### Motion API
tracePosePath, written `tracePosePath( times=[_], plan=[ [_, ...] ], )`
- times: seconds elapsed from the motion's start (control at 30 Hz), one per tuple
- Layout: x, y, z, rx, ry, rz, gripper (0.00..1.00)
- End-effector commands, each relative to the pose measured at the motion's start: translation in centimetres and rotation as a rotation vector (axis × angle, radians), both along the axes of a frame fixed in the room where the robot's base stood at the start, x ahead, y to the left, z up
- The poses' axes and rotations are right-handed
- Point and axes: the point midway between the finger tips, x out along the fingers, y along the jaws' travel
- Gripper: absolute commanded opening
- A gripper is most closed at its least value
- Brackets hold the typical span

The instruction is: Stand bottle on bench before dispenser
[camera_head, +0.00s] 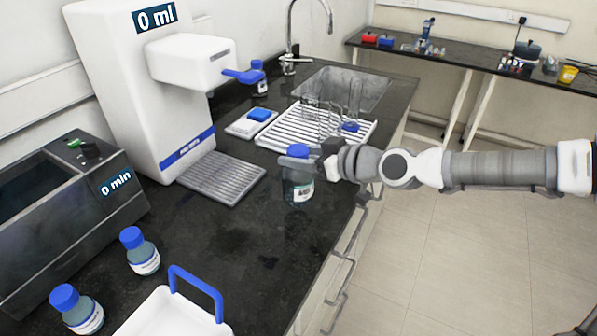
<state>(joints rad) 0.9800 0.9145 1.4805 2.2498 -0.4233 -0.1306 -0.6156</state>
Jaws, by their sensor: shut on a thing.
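The bottle (299,189) has dark glass, a white label and a blue cap, and looks upright. My gripper (311,163) reaches in from the right and is shut on it near its neck. Whether the bottle's base touches the bench or hangs just above it I cannot tell. The white dispenser (112,80) stands at the back left, its display reading "0 ml" and a blue lever on its spout. Its grey drip grate (222,178) lies to the left of the held bottle. The dark bench (225,245) is bare in front of the grate.
Two more blue-capped bottles (140,252) (77,309) stand at the front left, near a white tray with a blue handle (170,318). A dark bath (70,215) reads "0 min". A drying rack with glassware (318,128) and a sink (345,88) lie behind.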

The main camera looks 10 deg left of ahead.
Motion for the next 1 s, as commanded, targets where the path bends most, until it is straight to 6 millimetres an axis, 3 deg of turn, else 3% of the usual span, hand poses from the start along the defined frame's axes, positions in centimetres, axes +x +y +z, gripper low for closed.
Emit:
tracePosePath(
  times=[0.3,0.63,0.67,0.83,1.0],
  plan=[
    [0.0,0.0,-3.8,0.001,-0.001,0.001,0.0],
    [0.0,0.0,-4.0,0.001,-0.003,0.001,0.0],
    [0.0,0.0,-4.2,-0.001,0.0,0.001,0.56],
    [0.0,0.0,-4.1,-0.001,0.001,0.001,0.84],
    [0.0,0.0,-4.1,-0.001,0.001,0.001,0.84]
  ],
)
